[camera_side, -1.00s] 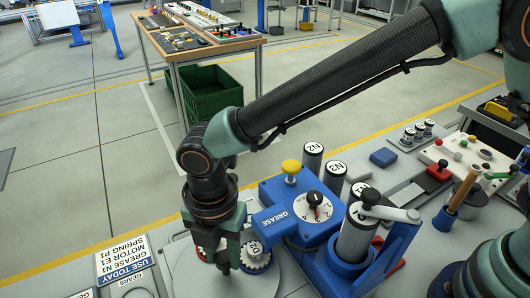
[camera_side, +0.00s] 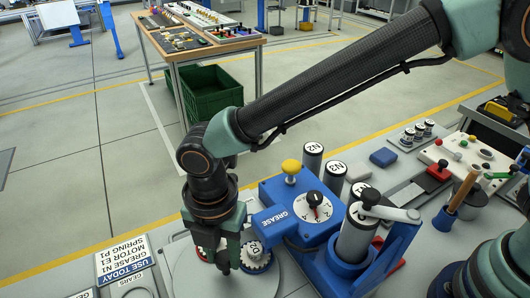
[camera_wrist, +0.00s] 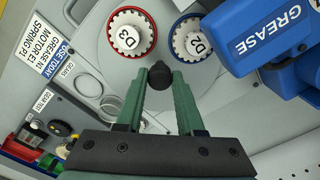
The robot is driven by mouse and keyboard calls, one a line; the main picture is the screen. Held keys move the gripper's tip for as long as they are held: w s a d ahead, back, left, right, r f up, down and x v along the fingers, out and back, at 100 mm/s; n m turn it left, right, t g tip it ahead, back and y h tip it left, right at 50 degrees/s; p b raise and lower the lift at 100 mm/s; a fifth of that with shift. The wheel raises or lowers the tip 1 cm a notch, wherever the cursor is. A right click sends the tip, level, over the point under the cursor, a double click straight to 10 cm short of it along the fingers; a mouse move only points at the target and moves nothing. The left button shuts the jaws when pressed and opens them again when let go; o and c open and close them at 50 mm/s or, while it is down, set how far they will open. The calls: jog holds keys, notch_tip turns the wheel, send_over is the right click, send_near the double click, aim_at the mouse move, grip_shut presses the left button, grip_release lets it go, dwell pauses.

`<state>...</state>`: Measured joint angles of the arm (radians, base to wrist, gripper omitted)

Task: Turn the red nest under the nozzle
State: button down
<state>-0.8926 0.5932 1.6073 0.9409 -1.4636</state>
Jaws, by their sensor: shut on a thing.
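In the wrist view the red nest (camera_wrist: 155,36) lies at the upper left of the grey round table (camera_wrist: 135,72), holding a white toothed gear marked D3 (camera_wrist: 125,38). The blue nest (camera_wrist: 172,35) beside it holds another gear (camera_wrist: 197,43), nearer the blue grease unit (camera_wrist: 275,32). My gripper (camera_wrist: 160,85) is shut on a dark upright knob (camera_wrist: 160,72) on the round table. In the side view my gripper (camera_side: 224,262) stands at the table, largely hiding the red nest (camera_side: 200,254). The nozzle itself cannot be made out.
The grease unit (camera_side: 290,215) with a yellow knob (camera_side: 291,167) and numbered dial (camera_side: 311,206) stands close right of my gripper. A blue press frame (camera_side: 390,255) is further right. A task sign (camera_side: 123,260) and gear tray (camera_side: 127,283) lie to the left.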

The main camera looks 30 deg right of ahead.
jog(key=shift+r+m, duration=0.1)
jog(key=shift+m, duration=9)
jog(key=c, duration=0.5)
grip_release()
